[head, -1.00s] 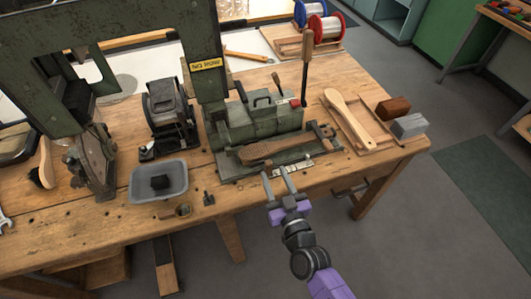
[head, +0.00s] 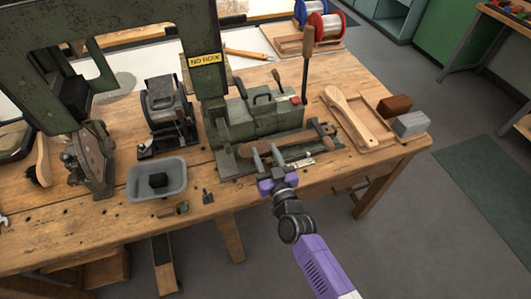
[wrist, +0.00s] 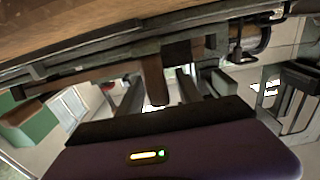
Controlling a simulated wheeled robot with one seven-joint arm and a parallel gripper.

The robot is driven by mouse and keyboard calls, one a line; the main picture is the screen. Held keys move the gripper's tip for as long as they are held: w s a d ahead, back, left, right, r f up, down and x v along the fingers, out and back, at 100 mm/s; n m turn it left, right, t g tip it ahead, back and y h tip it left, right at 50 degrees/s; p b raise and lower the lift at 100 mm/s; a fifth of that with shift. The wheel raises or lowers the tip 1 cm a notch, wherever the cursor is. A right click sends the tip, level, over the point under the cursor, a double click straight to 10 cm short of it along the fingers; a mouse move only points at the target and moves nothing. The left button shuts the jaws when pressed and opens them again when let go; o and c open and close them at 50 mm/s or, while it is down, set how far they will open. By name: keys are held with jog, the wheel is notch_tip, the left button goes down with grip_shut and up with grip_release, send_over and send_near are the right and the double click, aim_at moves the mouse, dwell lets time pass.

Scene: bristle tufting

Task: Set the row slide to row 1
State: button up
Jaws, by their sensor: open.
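The tufting machine (head: 262,120) is a green housing on the bench. A brown wooden brush (head: 308,135) lies along its front, partly hidden by my fingers. The row slide seems to be in the rail assembly (head: 228,168) along the machine's front edge; its row setting is too small to read. A pale marked strip (head: 303,162) sits at its right. My gripper (head: 267,152) is open in front of this rail, fingers pointing at it. In the wrist view, a brown upright piece (wrist: 153,82) shows between the fingers; I cannot tell whether they touch it. A yellow sign (head: 204,60) appears to read "NO ROW".
A tall wooden-handled lever (head: 307,55) rises behind the rail. At the right lie a pale brush body (head: 350,115) in a wooden tray and two blocks (head: 410,124). Floor is clear in front.

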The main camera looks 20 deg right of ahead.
grip_shut()
dwell(1.3)
